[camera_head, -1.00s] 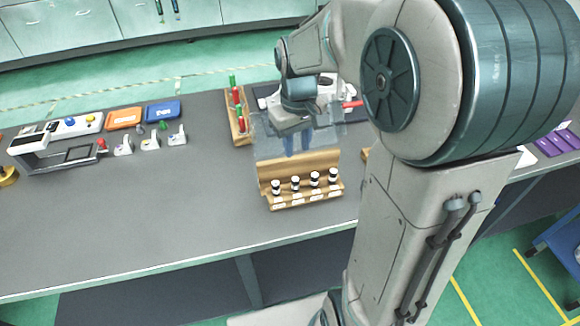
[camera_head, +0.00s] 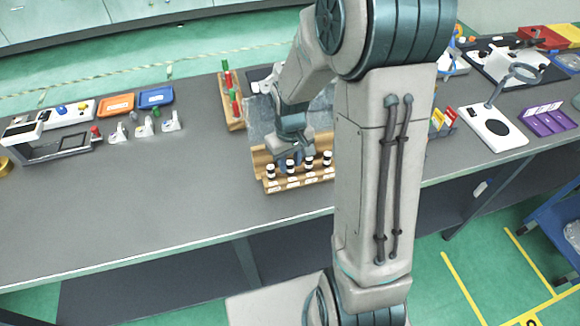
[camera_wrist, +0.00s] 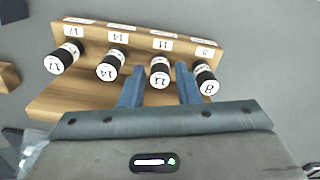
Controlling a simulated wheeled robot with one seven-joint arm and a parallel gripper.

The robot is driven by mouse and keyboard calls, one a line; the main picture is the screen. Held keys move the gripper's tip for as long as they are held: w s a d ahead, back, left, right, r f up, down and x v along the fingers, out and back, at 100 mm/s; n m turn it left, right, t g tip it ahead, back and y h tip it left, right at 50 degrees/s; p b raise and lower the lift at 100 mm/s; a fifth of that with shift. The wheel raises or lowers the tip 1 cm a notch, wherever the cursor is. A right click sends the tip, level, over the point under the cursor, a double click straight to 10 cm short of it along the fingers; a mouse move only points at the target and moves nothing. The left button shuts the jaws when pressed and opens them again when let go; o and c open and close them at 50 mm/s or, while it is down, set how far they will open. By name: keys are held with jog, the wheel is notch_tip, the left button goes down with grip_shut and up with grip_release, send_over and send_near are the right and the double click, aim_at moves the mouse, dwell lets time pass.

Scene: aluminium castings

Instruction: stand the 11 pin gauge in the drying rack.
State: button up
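The 11 pin gauge (camera_wrist: 160,72) is a black cylinder with a white end marked 11. It sits in a wooden holder (camera_wrist: 70,103) in a row with gauges marked 17 (camera_wrist: 62,57), 14 (camera_wrist: 112,65) and 8 (camera_wrist: 206,79). My gripper (camera_wrist: 160,68) is open, with one blue finger on each side of the 11 gauge and visible gaps between. In the head view my gripper (camera_head: 288,160) is low over the holder (camera_head: 300,182). I cannot tell for certain which item is the drying rack.
A wooden stand (camera_head: 235,122) with red and green pieces is left of my arm. Orange (camera_head: 116,104) and blue (camera_head: 156,96) trays and small white fixtures are farther left. A magnifier stand (camera_head: 495,128) and purple tray (camera_head: 548,120) are at right. The front-left table is clear.

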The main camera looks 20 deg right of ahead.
jog(key=shift+f, duration=0.5)
grip_shut()
jog(key=shift+r, duration=0.1)
